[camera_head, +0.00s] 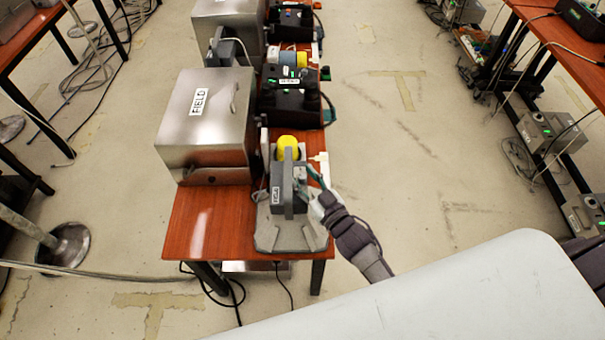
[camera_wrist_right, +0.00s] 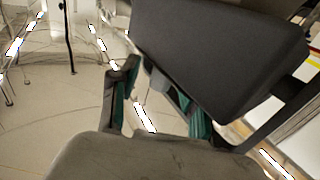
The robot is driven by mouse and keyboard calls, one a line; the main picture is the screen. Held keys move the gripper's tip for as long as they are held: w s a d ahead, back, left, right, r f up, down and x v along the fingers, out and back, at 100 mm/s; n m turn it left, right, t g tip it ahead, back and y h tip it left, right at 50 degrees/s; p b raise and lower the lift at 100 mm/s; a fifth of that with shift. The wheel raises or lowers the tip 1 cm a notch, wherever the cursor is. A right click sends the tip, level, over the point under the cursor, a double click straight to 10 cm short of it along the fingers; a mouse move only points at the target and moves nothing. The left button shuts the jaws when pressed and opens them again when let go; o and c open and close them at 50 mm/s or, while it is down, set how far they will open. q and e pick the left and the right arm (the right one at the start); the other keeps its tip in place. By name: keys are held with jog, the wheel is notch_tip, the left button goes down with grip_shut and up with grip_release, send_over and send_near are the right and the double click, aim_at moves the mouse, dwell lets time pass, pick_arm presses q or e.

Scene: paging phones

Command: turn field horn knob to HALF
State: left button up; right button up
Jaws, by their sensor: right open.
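A grey box-shaped device (camera_head: 283,185) with a small label, too small to read surely, stands on a light grey base (camera_head: 268,238) at the near end of the red-brown table. I cannot make out a knob or its setting in either view. My right gripper (camera_head: 309,181) is at the right side of this device, with its fingers apart and nothing visible between them. In the right wrist view the gripper (camera_wrist_right: 155,85) shows teal-lined fingers, and a dark grey box body (camera_wrist_right: 220,50) partly covers one finger. Contact is unclear. My left gripper is not in view.
A metal box labelled FIELD (camera_head: 205,125) stands left of the device. A yellow cylinder (camera_head: 288,145) and a black unit (camera_head: 285,100) are behind it. The table (camera_head: 205,225) has a bare front left corner. A metal stand base (camera_head: 65,244) and cables lie on the floor.

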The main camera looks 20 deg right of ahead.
jog(key=shift+w+a, duration=0.1)
jog(key=shift+w, duration=0.1)
grip_shut()
